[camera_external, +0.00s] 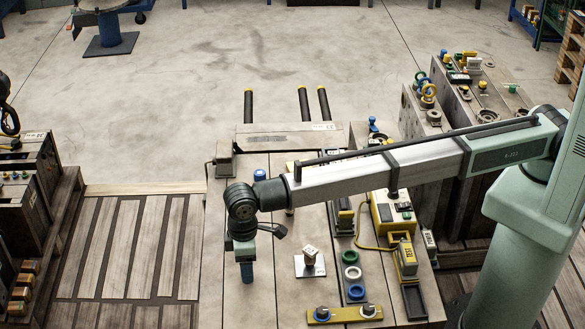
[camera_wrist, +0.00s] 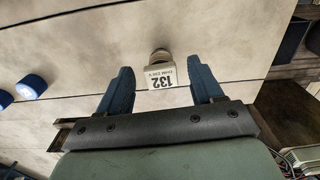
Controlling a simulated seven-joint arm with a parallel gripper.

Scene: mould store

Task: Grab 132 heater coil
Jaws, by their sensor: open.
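In the wrist view, a small pale block (camera_wrist: 161,75) has a tag reading 132, upside down in the picture. A smaller line on the tag looks like "TRIM DIE", but is hard to read. A rounded grey-brown knob (camera_wrist: 160,55) adjoins the block; no coil shape is clear. My gripper (camera_wrist: 163,80) is open, with one blue finger on each side of the tagged block and visible gaps between. In the external view my gripper (camera_external: 247,272) points down over the left part of the bench. I cannot tell which item there is the 132 one.
A tagged block (camera_external: 309,255) stands on a white plate right of my gripper. Green, white and blue rings (camera_external: 351,273) and a yellow box (camera_external: 393,212) lie farther right. Blue cylinders (camera_wrist: 33,86) are at the wrist view's left. The slatted platform (camera_external: 130,245) is clear.

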